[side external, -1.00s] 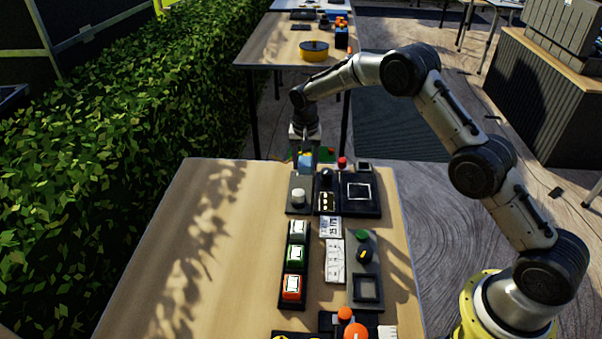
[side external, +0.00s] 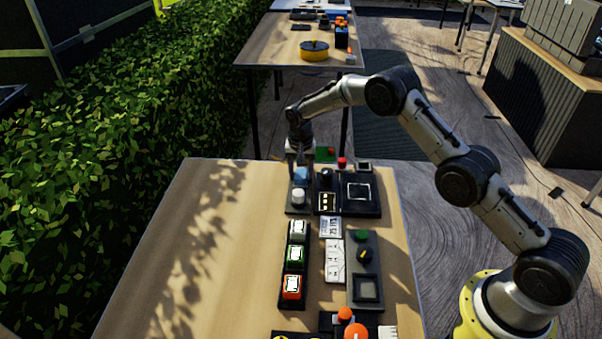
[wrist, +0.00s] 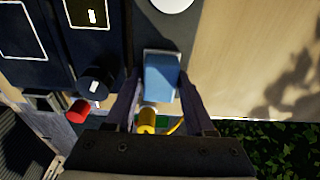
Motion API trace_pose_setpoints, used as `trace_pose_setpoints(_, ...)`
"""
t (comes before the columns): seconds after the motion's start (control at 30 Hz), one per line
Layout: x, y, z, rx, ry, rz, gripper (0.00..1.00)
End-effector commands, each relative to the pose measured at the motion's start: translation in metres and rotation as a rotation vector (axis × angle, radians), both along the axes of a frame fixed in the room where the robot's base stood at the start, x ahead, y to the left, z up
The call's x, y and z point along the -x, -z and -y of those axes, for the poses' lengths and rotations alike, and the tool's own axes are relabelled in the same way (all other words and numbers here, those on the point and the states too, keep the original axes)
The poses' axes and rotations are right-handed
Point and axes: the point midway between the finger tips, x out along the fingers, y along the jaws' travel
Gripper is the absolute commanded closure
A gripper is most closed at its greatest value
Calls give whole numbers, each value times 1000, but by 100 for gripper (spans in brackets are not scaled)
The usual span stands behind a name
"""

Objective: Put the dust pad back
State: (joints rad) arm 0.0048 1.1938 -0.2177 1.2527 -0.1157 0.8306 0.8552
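The dust pad appears to be the blue block with a pale edge (wrist: 161,78), between my fingers in the wrist view. It also shows as a small blue patch in the side view (side external: 300,174). My gripper (side external: 300,178) points down with its fingers on either side of the block, closed on it. The block is over the far end of a dark panel (side external: 289,207) with a white round knob (side external: 298,196). Whether the block touches the panel is unclear. The wrist view shows the gripper (wrist: 160,95) from above, and the block hides what lies beneath it.
A black knob (wrist: 96,84) and red button (wrist: 80,110) stand close beside my gripper. A yellow cylinder (wrist: 147,121) lies beyond the fingers. Several control panels, including one with coloured buttons (side external: 294,254), run down the table. The table's left part (side external: 190,240) is clear.

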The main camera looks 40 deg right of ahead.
Motion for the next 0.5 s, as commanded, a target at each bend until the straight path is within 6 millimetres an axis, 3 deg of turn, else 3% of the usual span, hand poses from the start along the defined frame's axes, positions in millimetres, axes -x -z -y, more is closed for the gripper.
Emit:
trace_pose_setpoints(0.07, 0, 0, 0, 0, 0, 0, 34)
trace_pose_setpoints(0.37, 0, -1, 0, 1, 0, 1, 34)
trace_pose_setpoints(0.5, 0, -11, -1, 0, 0, 4, 34)
